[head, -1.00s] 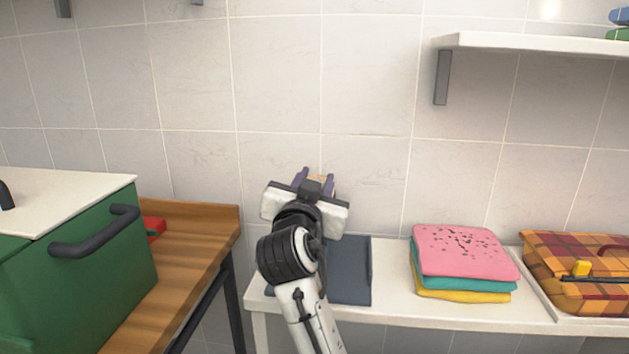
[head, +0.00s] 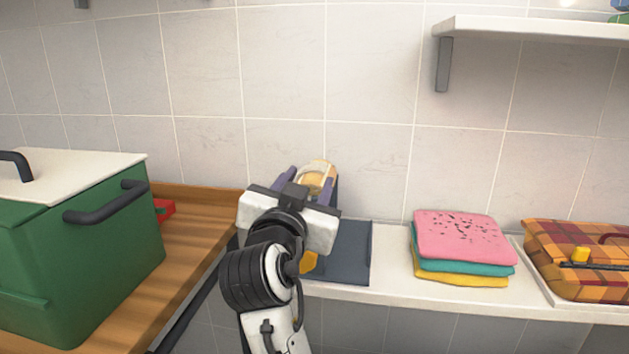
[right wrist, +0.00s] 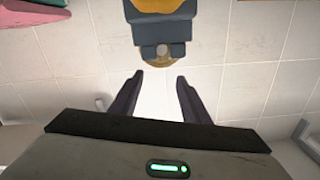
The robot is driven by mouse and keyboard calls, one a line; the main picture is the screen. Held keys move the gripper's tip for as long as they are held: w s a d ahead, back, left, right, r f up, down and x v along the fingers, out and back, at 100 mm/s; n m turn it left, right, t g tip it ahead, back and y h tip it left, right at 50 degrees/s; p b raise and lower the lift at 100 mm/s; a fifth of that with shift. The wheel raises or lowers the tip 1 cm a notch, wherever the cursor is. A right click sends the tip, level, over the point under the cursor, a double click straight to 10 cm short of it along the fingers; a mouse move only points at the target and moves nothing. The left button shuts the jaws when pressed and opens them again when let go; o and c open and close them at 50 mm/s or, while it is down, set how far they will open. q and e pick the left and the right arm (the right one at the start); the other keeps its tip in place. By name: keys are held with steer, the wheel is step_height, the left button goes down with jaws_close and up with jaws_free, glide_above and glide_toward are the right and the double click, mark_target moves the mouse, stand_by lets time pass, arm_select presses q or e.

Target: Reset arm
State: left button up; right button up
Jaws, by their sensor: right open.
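My right gripper (head: 306,178) is open in front of the tiled wall, above the left end of the white bench. In the right wrist view its two fingers (right wrist: 160,80) are apart with nothing between them. A dark blue-grey and yellow object (right wrist: 160,32) lies beyond the fingertips, apart from them. In the head view its tan-yellow top (head: 320,168) shows behind the gripper, and my wrist hides most of the rest. My left gripper is not in view.
A white bench (head: 390,284) holds a dark blue flat item (head: 350,255), stacked towels (head: 464,240) and a plaid case (head: 580,262). A green lidded box (head: 90,255) and a red item (head: 163,209) are on the wooden table (head: 205,235). A shelf (head: 540,32) juts out at upper right.

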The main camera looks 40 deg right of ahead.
steer(key=shift+s+a, duration=0.25)
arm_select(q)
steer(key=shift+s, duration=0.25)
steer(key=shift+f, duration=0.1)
